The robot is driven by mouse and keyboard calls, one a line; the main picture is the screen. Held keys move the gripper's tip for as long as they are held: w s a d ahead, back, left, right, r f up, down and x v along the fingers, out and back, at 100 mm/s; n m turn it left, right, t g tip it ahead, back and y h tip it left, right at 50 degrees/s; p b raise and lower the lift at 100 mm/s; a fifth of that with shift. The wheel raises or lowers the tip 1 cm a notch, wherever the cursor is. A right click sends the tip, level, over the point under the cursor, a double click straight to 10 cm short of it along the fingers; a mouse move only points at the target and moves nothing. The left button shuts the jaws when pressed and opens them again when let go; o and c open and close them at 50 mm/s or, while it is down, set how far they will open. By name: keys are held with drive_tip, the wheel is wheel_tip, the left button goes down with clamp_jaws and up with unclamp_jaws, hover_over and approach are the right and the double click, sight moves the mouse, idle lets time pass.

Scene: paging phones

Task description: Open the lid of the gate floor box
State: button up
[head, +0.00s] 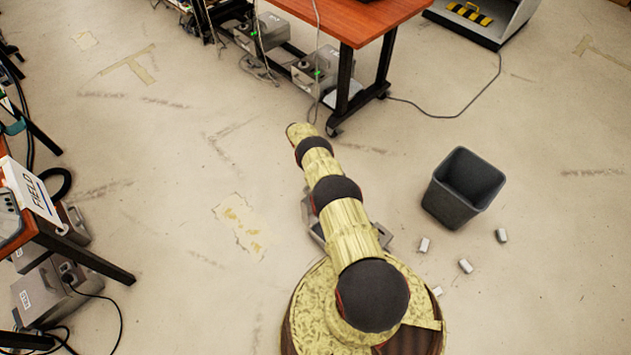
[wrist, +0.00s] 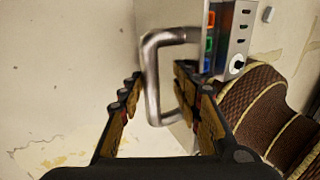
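A grey metal floor box (head: 385,237) stands on the floor under my arm in the head view, mostly hidden by it. No name shows on it. In the wrist view, a box (wrist: 237,40) has a metal panel with coloured sockets and a dark round knob. A thick U-shaped metal handle (wrist: 152,75) stands out from its grey face. My gripper (wrist: 158,82) is open, with one finger on each side of the handle's bar. The right finger is close to the bar; I cannot tell if they touch. The left finger is apart from it. I cannot tell how far the lid is raised.
A dark bin (head: 463,188) stands right of my arm, with several small white pieces on the floor near it. Other grey boxes stand under the red-topped table (head: 350,18) and at lower left (head: 45,293). The floor left of my arm is mostly clear.

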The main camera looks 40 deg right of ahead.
drive_tip(key=shift+r, duration=0.15)
drive_tip(key=v, duration=1.1)
drive_tip(key=shift+w+r, duration=0.25)
drive_tip(key=shift+r, duration=0.05)
